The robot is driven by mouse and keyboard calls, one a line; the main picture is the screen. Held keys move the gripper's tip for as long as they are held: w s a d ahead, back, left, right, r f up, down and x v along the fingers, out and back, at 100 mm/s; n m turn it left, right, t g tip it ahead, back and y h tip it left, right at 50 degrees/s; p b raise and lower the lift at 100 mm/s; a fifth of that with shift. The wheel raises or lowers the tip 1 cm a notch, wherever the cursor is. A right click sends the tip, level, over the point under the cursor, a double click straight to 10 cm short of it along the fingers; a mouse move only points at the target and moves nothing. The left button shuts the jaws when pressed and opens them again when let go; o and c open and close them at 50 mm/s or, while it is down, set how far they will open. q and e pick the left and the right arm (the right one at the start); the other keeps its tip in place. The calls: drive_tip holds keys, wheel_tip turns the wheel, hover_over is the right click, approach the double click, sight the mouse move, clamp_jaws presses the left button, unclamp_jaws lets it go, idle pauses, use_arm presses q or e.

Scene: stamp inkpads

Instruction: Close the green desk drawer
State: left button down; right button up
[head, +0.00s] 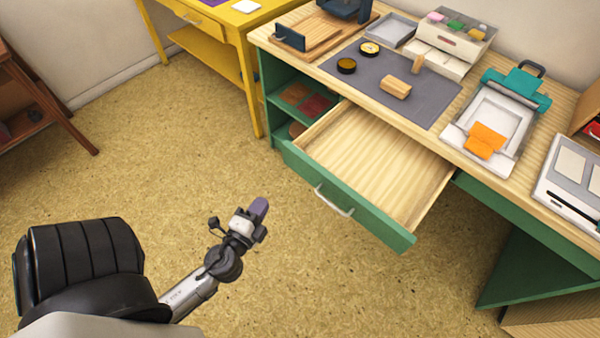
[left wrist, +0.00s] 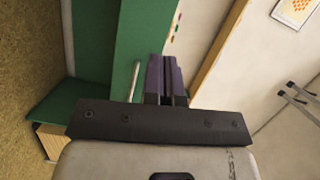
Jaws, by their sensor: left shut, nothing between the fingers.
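The green desk drawer (head: 345,208) is pulled far out from the desk in the head view, and its bare wooden inside is empty. A silver bar handle (head: 334,201) is on its green front. My left gripper (head: 259,206) is in front of the drawer, to the left of the handle, apart from it over the floor. Its purple fingers are shut with nothing between them. In the left wrist view the shut fingers (left wrist: 167,80) show beside the green front and a pale handle bar (left wrist: 134,82). My right gripper is out of view.
The wooden desk top holds a grey mat (head: 400,88), ink tins, wooden stamp blocks, a grey tray (head: 390,30) and a teal-and-white press (head: 500,110). Green open shelves (head: 270,90) are left of the drawer. A yellow table (head: 225,25) stands behind. The floor before the drawer is clear.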

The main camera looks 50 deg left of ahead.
use_arm(q)
drive_tip(key=w+d+m+t+h, duration=0.1)
drive_tip(key=d+m+t+h, duration=0.1)
drive_tip(key=d+m+h, duration=0.2)
drive_tip(key=h+p, duration=0.1)
drive_tip(key=p, duration=0.4)
approach(318, 175)
drive_tip(key=shift+m, duration=0.4)
drive_tip(key=w, duration=0.4)
drive_tip(key=w+a, duration=0.1)
drive_tip(key=w, duration=0.1)
drive_tip(key=shift+w+a+f, duration=0.1)
drive_tip(key=shift+w, duration=0.55)
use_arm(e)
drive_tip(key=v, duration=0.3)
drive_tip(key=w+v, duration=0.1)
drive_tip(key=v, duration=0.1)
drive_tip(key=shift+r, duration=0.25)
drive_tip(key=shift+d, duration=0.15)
